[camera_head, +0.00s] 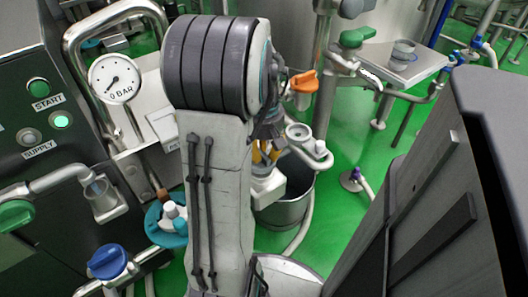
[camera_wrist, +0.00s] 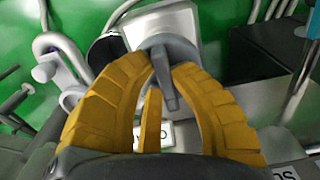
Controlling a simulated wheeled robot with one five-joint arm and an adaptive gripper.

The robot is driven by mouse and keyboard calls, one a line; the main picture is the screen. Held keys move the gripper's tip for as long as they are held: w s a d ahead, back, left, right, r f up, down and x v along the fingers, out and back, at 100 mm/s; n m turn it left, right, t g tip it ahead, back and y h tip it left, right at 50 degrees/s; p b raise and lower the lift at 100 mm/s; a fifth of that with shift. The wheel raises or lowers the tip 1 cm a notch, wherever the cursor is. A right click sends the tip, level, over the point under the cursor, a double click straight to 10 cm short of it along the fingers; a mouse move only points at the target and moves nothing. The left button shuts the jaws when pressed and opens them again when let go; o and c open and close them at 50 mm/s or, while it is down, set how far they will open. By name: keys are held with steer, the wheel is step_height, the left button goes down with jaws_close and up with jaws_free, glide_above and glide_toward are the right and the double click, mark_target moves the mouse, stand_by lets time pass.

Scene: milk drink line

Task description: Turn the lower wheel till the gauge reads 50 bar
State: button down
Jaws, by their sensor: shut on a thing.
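The round white gauge (camera_head: 115,80) at the upper left of the head view reads 0 BAR, its dark needle on the dial. A teal wheel (camera_head: 166,232) with a white hub shows low beside my arm, partly hidden by it. My gripper (camera_head: 264,158), with yellow fingers, is partly hidden behind my arm, above a white block. In the wrist view my gripper (camera_wrist: 172,85) is shut on a grey knob (camera_wrist: 168,48) with a tapered grip, in front of a pale plate. I cannot tell which wheel, if any, this knob belongs to.
A blue knob (camera_head: 107,262) and green knob (camera_head: 14,216) sit on pipes there. An orange valve handle (camera_head: 304,81) and a metal bucket (camera_head: 290,211) are right of my arm.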

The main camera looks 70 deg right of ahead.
mark_target(262, 154)
steer(key=shift+m, duration=0.3)
steer(key=m, duration=0.2)
steer(key=m+p, duration=0.1)
steer(key=shift+a+m, duration=0.2)
steer(key=shift+m, duration=0.2)
steer(key=m+p, duration=0.1)
steer(key=m, duration=0.3)
steer(key=shift+w+a, duration=0.1)
steer(key=shift+m, duration=0.3)
steer(key=c, duration=1.1)
jaws_free()
steer(key=shift+r, duration=0.1)
step_height(262, 154, up, 12)
